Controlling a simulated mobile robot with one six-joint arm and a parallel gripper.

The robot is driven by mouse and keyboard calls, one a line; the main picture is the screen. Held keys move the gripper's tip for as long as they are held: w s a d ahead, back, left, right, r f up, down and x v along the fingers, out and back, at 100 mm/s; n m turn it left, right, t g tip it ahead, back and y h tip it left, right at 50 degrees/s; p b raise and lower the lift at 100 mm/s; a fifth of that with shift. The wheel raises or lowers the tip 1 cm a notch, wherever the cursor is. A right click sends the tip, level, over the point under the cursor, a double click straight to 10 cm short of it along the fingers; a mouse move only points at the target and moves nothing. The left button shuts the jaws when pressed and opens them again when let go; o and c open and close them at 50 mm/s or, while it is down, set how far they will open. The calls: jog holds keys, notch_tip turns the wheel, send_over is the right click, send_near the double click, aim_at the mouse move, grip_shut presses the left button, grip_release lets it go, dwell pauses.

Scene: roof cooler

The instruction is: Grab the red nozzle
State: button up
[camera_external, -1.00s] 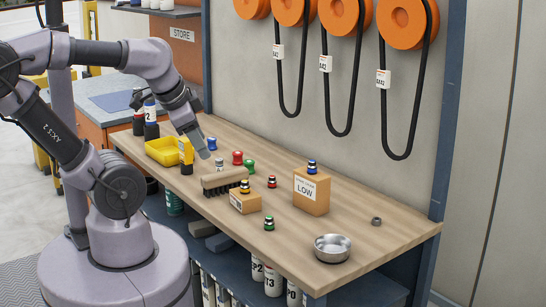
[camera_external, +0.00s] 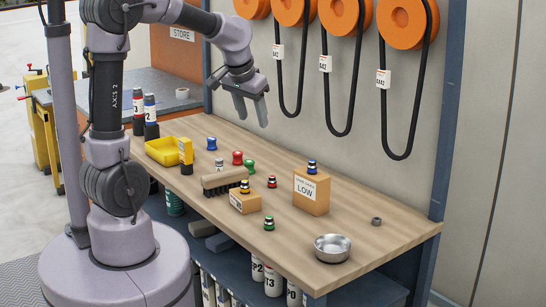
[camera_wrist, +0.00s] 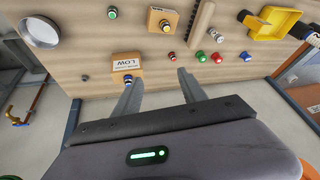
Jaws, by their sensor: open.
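A small red nozzle with a dark band (camera_external: 272,181) stands on the wooden bench, between the brush and the box marked LOW. It also shows in the wrist view (camera_wrist: 171,57), beyond the fingertips and slightly right of centre. A larger red knob-shaped piece (camera_external: 237,158) stands farther back, beside a green one; it shows in the wrist view too (camera_wrist: 201,56). My gripper (camera_external: 251,118) is open and empty, raised above the back of the bench, well clear of both red pieces. Its two fingers (camera_wrist: 155,80) are spread apart in the wrist view.
A brush (camera_external: 225,181) lies near the red nozzle. The LOW box (camera_external: 311,194) carries a blue nozzle, and a smaller box (camera_external: 245,204) carries a yellow one. A green nozzle (camera_external: 269,224) and metal bowl (camera_external: 332,248) are nearer the front. Black belts (camera_external: 280,95) hang behind.

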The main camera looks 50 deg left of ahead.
jog(key=w+a+f+n, duration=0.5)
jog(key=w+a+f, duration=0.3)
jog(key=w+f, duration=0.15)
jog(key=g+b, duration=0.1)
jog(key=b, duration=0.3)
send_over(272, 176)
jog(key=s+d, duration=0.1)
jog(key=s, duration=0.1)
notch_tip(272, 176, down, 11)
jog(key=shift+d+f, duration=0.1)
jog(key=b+x, duration=0.3)
jog(key=x, duration=0.3)
jog(key=shift+d, duration=0.15)
jog(key=shift+w, duration=0.15)
grip_shut()
